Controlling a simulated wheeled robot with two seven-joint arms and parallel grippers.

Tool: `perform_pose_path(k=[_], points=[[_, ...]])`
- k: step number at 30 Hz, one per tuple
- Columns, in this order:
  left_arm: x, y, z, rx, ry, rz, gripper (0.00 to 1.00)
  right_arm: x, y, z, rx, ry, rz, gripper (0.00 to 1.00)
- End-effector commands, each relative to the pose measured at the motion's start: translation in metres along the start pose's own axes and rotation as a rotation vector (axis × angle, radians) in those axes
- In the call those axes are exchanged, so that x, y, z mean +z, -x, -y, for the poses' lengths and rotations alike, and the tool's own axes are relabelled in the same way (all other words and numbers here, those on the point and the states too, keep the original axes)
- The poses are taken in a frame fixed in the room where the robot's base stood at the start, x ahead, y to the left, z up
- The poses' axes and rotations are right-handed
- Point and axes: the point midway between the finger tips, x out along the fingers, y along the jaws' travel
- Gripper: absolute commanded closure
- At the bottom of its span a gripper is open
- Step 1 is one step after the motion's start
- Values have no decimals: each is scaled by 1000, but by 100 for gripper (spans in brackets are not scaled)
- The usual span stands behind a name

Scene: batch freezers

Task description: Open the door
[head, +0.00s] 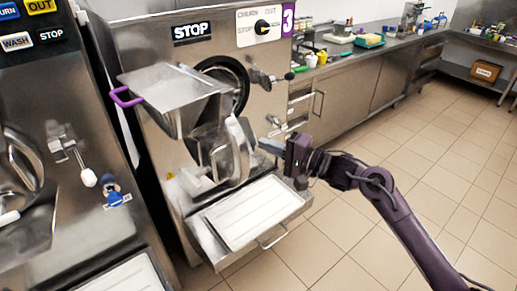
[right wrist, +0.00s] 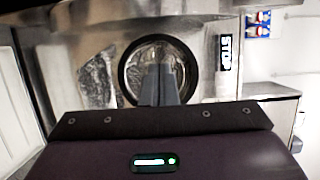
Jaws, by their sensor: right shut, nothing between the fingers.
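The metal door (head: 238,150) of the batch freezer marked 3 hangs at the machine's front, turned away from the round black-rimmed opening (head: 242,78), part of which shows above it. The opening also shows in the right wrist view (right wrist: 130,84), behind my fingers. My right gripper (head: 264,145) is just right of the door in the head view, with its fingers shut and nothing between them. It also shows in the right wrist view (right wrist: 159,82). I cannot tell whether the fingertips touch the door. My left gripper is not in view.
A metal chute (head: 172,92) with a purple handle (head: 125,97) juts out above the door. A drawer-like shelf with a white tray (head: 252,212) sticks out below. Another machine (head: 50,90) stands at left. Open tiled floor (head: 430,150) lies right of the freezer, before a counter (head: 370,75).

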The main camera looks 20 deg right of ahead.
Motion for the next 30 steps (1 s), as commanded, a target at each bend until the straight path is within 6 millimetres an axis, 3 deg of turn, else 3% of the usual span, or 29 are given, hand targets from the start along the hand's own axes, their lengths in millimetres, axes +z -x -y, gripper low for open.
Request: perform_pose_path(k=[3, 9, 23, 30], points=[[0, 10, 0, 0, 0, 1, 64, 20, -3, 2, 1, -1, 2, 100], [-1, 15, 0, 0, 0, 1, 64, 36, -7, 0, -1, -1, 1, 100], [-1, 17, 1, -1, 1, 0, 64, 42, -8, 0, -1, 0, -5, 100], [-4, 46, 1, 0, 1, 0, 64, 83, -17, 4, -7, -8, -102, 100]])
